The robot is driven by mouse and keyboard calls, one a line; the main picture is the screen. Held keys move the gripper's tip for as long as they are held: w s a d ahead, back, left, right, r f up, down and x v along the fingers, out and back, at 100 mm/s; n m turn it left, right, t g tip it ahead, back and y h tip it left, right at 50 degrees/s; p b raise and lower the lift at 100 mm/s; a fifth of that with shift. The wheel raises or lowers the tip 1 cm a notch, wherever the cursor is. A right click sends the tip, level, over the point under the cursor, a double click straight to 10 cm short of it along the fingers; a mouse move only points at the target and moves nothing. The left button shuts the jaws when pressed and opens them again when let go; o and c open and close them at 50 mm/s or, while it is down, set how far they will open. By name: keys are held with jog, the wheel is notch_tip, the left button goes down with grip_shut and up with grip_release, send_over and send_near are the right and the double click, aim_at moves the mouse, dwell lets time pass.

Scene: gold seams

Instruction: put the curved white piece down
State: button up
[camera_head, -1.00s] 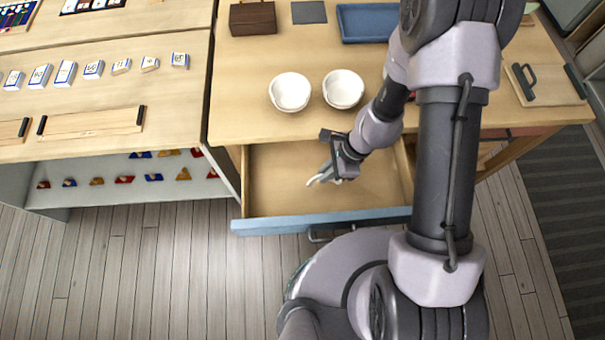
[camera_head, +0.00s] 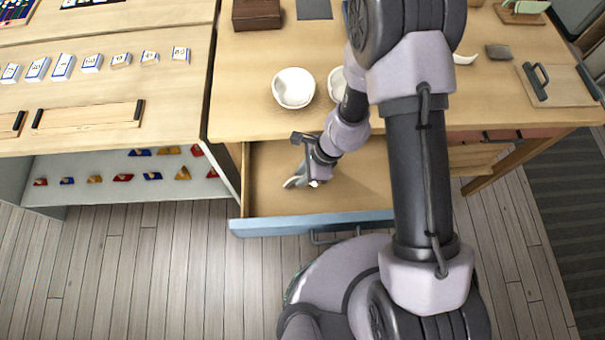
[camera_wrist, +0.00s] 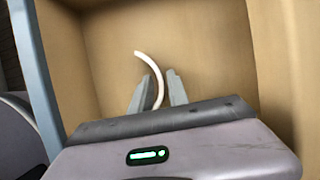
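The curved white piece (camera_wrist: 161,82) is a thin arc between my gripper's two grey fingers in the wrist view. My gripper (camera_wrist: 158,74) looks open: its fingertips stand wider apart than the piece is thick, with a gap toward the right finger. The piece lies along the left finger's inner side. In the head view my gripper (camera_head: 304,183) is low inside the open drawer (camera_head: 362,188), toward its left part. Only a small white bit of the piece shows there. Whether the piece rests on the drawer floor is hard to tell.
Two white bowls stand on the table above the drawer; the left bowl (camera_head: 293,88) is in full view, the right one partly behind my arm. Another curved white piece (camera_head: 465,59) lies at the table's right. The drawer's blue front (camera_head: 270,227) and wooden sides surround my gripper.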

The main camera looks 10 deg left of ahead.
jog(key=shift+o, duration=0.4)
jog(key=shift+r, duration=0.15)
jog(key=w+d+r+n+t+p, duration=0.1)
jog(key=w+d+r+n+p, duration=0.15)
jog(key=r, duration=1.15)
jog(key=w+d+r+n+t+p, duration=0.15)
jog(key=d+r+p, duration=0.25)
jog(key=r, duration=1.1)
jog(key=s+d+r+n+t+h, duration=0.1)
jog(key=s+d+r+n+t, duration=0.1)
jog(key=s+d+r, duration=0.3)
jog(key=s+d+r+n+t+h, duration=0.1)
jog(key=s+d+r+n+t, duration=0.1)
jog(key=s+d+r+n, duration=0.2)
jog(key=s+d+r, duration=0.1)
jog(key=s+r, duration=0.2)
jog(key=r, duration=0.4)
jog(key=shift+n+t, duration=0.35)
jog(key=shift+n, duration=0.05)
